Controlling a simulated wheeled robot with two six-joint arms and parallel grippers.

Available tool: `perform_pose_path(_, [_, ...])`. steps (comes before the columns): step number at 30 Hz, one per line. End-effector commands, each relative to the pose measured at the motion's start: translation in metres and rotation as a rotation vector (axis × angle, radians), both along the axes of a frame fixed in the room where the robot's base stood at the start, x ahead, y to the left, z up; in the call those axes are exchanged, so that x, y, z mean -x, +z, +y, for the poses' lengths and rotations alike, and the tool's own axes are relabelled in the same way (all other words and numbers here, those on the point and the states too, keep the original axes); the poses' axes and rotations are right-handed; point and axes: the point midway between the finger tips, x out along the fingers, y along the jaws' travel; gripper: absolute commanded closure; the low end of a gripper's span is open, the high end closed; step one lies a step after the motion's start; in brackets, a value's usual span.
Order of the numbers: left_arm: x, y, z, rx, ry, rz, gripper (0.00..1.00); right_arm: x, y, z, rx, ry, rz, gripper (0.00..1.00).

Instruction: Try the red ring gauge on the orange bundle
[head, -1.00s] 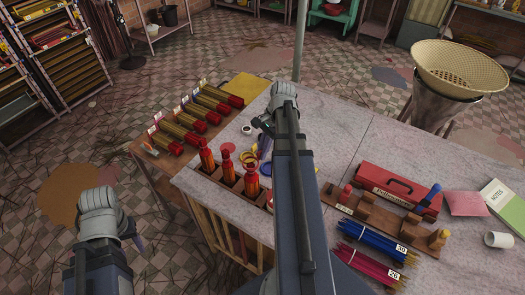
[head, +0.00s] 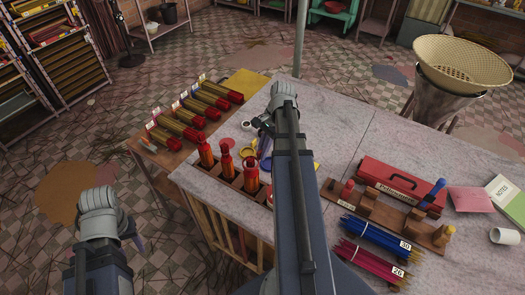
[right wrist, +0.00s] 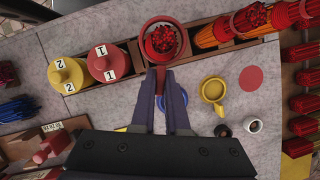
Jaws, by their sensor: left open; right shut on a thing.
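In the right wrist view my right gripper (right wrist: 160,82) is shut on the handle of the red ring gauge (right wrist: 146,28). The ring surrounds the top of a bundle of red-tipped sticks (right wrist: 163,42) as seen from above; I cannot tell how far down it sits. More red and orange bundles (right wrist: 213,34) show to the right along the wooden rack. In the head view upright red-orange bundles (head: 226,160) stand in the rack (head: 216,184). My right arm hides the ring gauge there. My left gripper (head: 136,239) is open and empty, left of the table.
Numbered yellow (right wrist: 68,76) and red (right wrist: 107,64) cylinders stand left of the ring. A red toolbox (head: 402,186) and blue sticks (head: 380,234) are at the right of the table.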

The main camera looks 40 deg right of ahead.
Motion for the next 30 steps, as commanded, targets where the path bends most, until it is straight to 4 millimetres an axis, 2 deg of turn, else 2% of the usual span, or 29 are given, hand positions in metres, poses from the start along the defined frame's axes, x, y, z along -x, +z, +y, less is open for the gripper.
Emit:
perform_pose_path(17, [0.0000, 0.0000, 0.0001, -0.001, -0.006, 0.000, 0.50, 0.0000, 0.0000, 0.0000, 0.000, 0.000, 0.000, 1.00])
perform_pose_path(30, [-0.0001, -0.0098, 0.0001, -0.001, -0.005, 0.000, 0.50, 0.0000, -0.0098, 0.0000, 0.000, 0.000, 0.000, 1.00])
